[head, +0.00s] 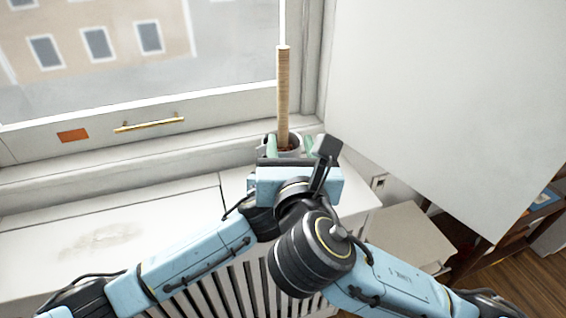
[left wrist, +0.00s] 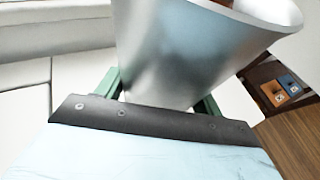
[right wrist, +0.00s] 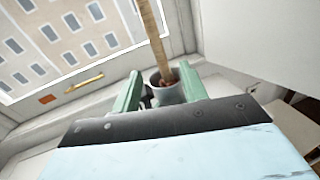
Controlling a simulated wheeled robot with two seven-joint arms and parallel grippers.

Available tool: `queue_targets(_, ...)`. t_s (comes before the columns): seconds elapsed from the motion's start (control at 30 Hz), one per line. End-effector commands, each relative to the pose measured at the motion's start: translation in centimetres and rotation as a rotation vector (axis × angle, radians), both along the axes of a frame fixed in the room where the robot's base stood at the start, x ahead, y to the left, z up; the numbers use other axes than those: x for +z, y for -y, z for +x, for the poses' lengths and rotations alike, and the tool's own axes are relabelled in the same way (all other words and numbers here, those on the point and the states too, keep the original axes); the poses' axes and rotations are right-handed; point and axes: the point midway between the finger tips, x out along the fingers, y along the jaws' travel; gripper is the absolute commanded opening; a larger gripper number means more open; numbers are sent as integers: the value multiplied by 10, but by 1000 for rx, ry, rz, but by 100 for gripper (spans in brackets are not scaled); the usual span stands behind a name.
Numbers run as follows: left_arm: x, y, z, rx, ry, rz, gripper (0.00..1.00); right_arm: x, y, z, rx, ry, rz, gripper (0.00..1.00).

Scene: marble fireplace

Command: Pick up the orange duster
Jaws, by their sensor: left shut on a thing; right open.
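I cannot make out an orange duster for certain. A flat orange rectangle (head: 73,135) shows on the window's lower frame; it also shows in the right wrist view (right wrist: 47,99). A silver metal pot (left wrist: 185,50) fills the left wrist view, and my left gripper (left wrist: 160,92) is shut on it. The same pot seems to show in the head view (head: 291,153), with a tall tan pole (head: 283,95) and brownish bits inside. My right gripper (head: 290,145) is open, its green fingers on either side of the pot in view; contact is unclear. My left gripper is mostly hidden in the head view.
A white ledge (head: 95,240) over a slatted front lies below the window, its left part clear. A brass handle (head: 150,124) is on the window frame. A large white panel (head: 455,95) stands close on the right, with dark wooden furniture (head: 490,260) below it.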

Motion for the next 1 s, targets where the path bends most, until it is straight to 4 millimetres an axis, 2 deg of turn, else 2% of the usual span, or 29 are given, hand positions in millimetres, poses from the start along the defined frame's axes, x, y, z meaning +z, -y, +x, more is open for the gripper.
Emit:
queue_targets(0.07, 0, 0, 0, 0, -1, 0, 41, 1, -2, -6, 7, 25, -43, 43)
queue_targets(0.17, 0, 0, 0, 0, -1, 0, 41, 2, -4, -1, 8, 41, -72, 43)
queue_targets(0.43, 0, 0, 0, 0, -1, 0, 41, 2, -8, 44, 7, 42, -74, 43)
queue_targets(0.67, 0, 0, 0, 0, -1, 0, 41, 3, -9, 63, 7, 41, -71, 43)
queue_targets(1.0, 0, 0, 0, 1, -1, 1, 41, 5, -12, 107, 7, 40, -71, 43)
